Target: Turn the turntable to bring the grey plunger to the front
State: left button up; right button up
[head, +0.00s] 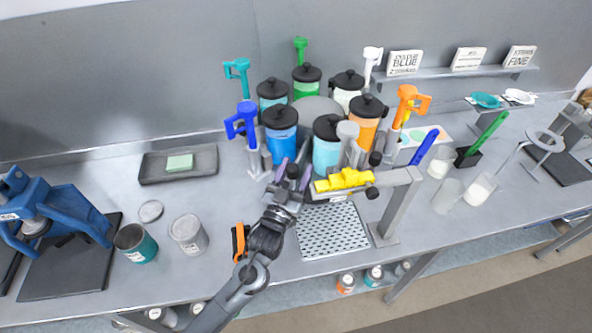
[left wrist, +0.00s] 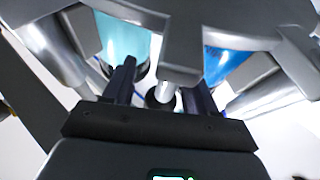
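The turntable (head: 318,104) carries a ring of black-lidded canisters, with coloured plunger handles standing around the outside. The grey plunger (head: 347,131) stands on the front right side, beside the light-teal canister (head: 326,150) and close behind the yellow-topped bracket. The blue plunger (head: 242,122) is at the left and the orange plunger (head: 408,103) at the right. My left gripper (head: 290,173) is at the turntable's front edge, below the blue canister (head: 281,135). In the left wrist view its dark fingers (left wrist: 162,92) are apart, with a pale peg between them; contact is unclear. My right gripper is not in view.
A grey bracket (head: 402,182) with yellow pieces (head: 344,180) stands close at the gripper's right, over a perforated plate (head: 331,232). Cans (head: 188,234) and a blue press (head: 52,209) are at the left. Glass cups and a green-handled tool (head: 492,131) are at the right.

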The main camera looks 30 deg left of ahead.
pick_arm(q)
jog(key=shift+s+f, duration=0.3)
jog(key=shift+s, duration=0.25)
jog(key=b+v, duration=0.1)
jog(key=v, duration=0.7)
jog(key=shift+r, duration=0.1)
jog(key=shift+v, duration=0.85)
